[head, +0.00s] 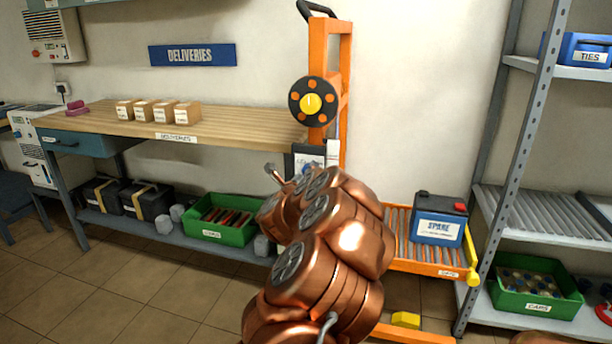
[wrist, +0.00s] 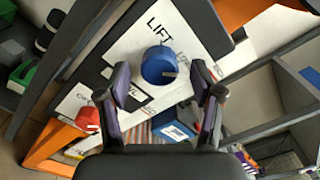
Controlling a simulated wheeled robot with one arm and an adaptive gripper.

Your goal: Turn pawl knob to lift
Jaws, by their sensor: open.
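The blue round pawl knob (wrist: 158,65) sits on a white panel (wrist: 125,48) in the wrist view. "LIFT" is printed above it, and a pale mark shows on its lower right side. More lettering to the right is partly hidden. My gripper (wrist: 161,78) is open, with one finger to each side of the knob; I cannot tell whether either touches it. The orange lift frame (head: 345,50) stands against the wall, with a black handwheel (head: 313,102) with a yellow hub.
A blue battery (head: 438,218) marked "SPARE" stands on the orange roller platform (head: 430,266). A wooden bench (head: 220,123) is on the left, a grey rack (head: 522,130) on the right. A red part (wrist: 87,118) shows left of the gripper. Floor (head: 140,285) is clear at front left.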

